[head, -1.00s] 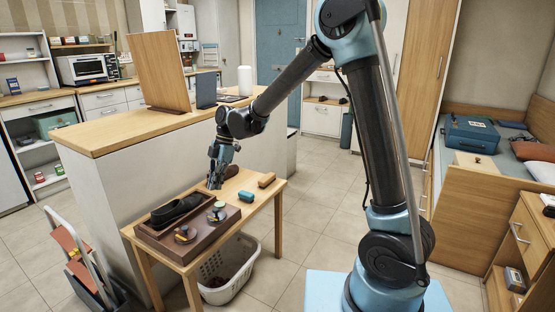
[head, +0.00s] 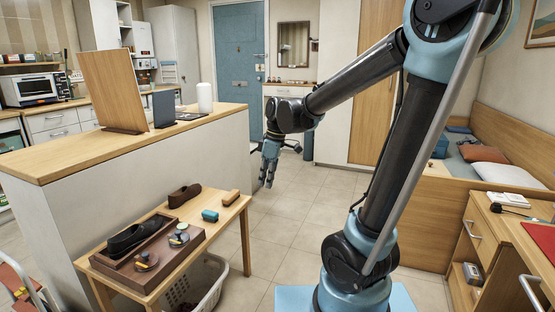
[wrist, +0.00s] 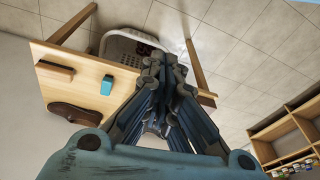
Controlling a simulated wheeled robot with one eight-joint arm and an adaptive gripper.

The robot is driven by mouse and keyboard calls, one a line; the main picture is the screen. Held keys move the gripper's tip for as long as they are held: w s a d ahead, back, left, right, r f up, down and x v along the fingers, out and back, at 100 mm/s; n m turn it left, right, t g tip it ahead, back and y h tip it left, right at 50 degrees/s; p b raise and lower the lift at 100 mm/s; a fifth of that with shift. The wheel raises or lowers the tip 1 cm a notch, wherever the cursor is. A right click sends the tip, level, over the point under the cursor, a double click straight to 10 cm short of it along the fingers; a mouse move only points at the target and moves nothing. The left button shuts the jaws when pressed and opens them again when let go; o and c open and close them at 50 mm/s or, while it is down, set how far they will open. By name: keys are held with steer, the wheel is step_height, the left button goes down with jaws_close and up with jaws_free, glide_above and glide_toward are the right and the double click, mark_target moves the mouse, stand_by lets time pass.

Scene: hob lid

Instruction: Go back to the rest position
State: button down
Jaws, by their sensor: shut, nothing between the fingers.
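My gripper (head: 268,183) hangs in the air to the right of the small wooden table (head: 243,204), fingers pointing down, at about the height of the counter's side. It holds nothing. In the wrist view the fingers of my gripper (wrist: 162,62) are close together, and the table shows beyond them to the left. My arm reaches out from the right and is bent at the elbow.
The table carries a dark tray (head: 150,283) with a black shoe (head: 133,236), a brown shoe (head: 185,195), a teal block (head: 210,215) and a brush (head: 230,197). A white basket (head: 207,290) stands below. The counter (head: 130,150) is behind; floor to the right is clear.

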steer(key=s+d+f+m+t+h, duration=0.1)
steer(key=s+d+f+m, duration=0.3)
steer(key=s+d+m, duration=0.3)
steer(key=s+d+f+m+t+h, duration=0.1)
steer(key=s+d+f+m, duration=0.3)
steer(key=d, duration=1.2)
steer(key=shift+s+f+m, duration=0.35)
steer(key=shift+s+m, duration=1.75)
steer(key=shift+s, duration=0.1)
